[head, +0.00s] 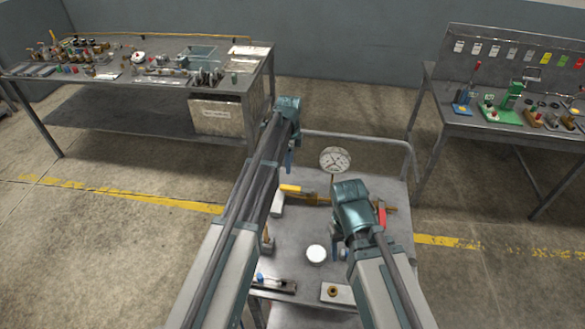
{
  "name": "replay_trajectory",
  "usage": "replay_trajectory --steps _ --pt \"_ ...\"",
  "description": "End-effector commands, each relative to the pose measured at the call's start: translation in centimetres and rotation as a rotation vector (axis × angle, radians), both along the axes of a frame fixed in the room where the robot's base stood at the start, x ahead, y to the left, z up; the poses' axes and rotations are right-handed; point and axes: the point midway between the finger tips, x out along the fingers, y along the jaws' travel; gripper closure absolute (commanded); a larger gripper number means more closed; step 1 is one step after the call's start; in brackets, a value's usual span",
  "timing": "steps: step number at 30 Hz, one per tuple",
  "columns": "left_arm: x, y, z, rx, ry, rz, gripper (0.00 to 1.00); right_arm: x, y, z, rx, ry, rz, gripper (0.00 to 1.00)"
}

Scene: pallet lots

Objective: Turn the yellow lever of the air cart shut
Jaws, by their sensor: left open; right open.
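The air cart (306,232) is a grey-topped trolley in the middle of the head view, under my two arms. Its yellow lever (290,188) lies along a brass pipe line near the back left of the top, with a white block beside its left end. My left gripper (289,162) hangs down above and behind the lever's left end, open, apart from the lever as far as I can see. My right gripper (338,246) points down over the cart's right half, open and mostly hidden under its wrist. My arms cover parts of the cart.
A pressure gauge (335,160) stands at the cart's back. A red handle (382,215) is right of my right wrist. A white round cap (316,254) is on the cart top. Benches with parts stand back left (150,83) and right (440,110). Floor between them is clear.

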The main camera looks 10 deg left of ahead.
Motion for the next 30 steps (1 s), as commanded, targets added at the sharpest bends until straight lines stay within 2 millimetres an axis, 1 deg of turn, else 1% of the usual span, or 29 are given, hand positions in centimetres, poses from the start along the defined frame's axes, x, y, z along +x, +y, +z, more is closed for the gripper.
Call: replay_trajectory --steps 2,8,14,20,30 --pt "0.5 0.3 0.3 -0.002 -0.001 -0.016 0.4 0.0 0.0 0.3 0.0 0.0 0.0 0.39" --pt "0.6 0.4 0.2 -0.002 -0.001 -0.026 0.4 0.0 0.0 0.2 0.0 0.0 0.0 0.39" --pt "0.6 0.3 -0.5 -0.002 -0.001 -0.025 0.4 0.0 0.0 -0.5 0.0 0.0 0.0 0.39" --pt "0.5 0.3 -2.4 -0.002 -0.001 -0.024 0.4 0.0 0.0 -2.4 0.0 0.0 -0.001 0.39" --pt "0.5 0.3 -7.2 -0.002 -0.001 -0.024 0.4 0.0 0.0 -7.2 0.0 0.0 -0.002 0.39"
